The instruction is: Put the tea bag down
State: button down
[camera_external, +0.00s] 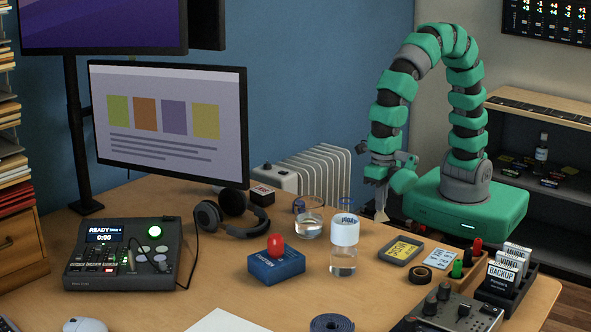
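My gripper (381,186) points down over the back right part of the desk, left of my green base. A small pale, tapered thing, seemingly the tea bag (381,207), hangs below the fingers, and they look closed on its top. It is too small to see the fingertips clearly or whether its lower end touches the desk.
A glass of water (308,226) and a white-capped clear bottle (344,255) stand left of the gripper. Headphones (232,212) lie further left.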

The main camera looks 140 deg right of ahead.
jog(key=shift+w+d+f, duration=0.1)
jog(key=shift+w, duration=0.55)
jog(key=shift+w+d+f, duration=0.1)
jog(key=shift+w, duration=0.55)
jog(key=shift+w+f+b, duration=0.15)
jog(key=shift+w+b, duration=0.05)
jog(key=shift+b, duration=0.15)
notch_tip(320, 180, down, 3)
jog(key=shift+s+f+b, duration=0.1)
jog(key=shift+b, duration=0.5)
jog(key=c, duration=1.7)
grip_release()
notch_tip(320, 180, up, 12)
jog(key=p, duration=0.3)
